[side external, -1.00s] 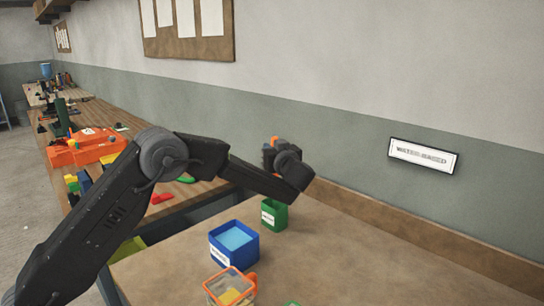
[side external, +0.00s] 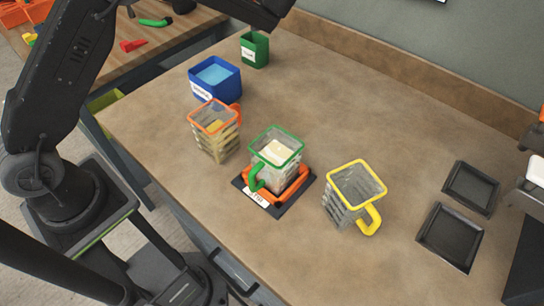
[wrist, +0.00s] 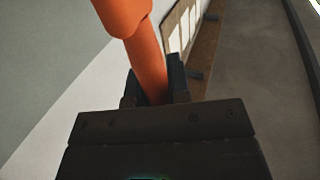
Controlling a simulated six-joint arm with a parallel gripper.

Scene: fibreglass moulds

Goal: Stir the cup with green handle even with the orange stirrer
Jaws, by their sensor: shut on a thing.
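The cup with the green handle (side external: 290,178) stands upright, clear-walled with a green rim, inside an orange ring (side external: 301,182) on a dark pad (side external: 303,193) with a white label. Pale material shows inside it. In the wrist view my gripper (wrist: 155,88) is shut on the orange stirrer (wrist: 146,52), which runs up out of the top of the picture. The stirrer's far end is out of view.
An orange-rimmed cup (side external: 217,140) stands left of the green one, a yellow-handled cup (side external: 345,200) right. Behind are a blue bin (side external: 207,91) with light-blue contents and a green bin (side external: 255,56). Two black trays (side external: 449,239) lie at right. The middle back of the counter is clear.

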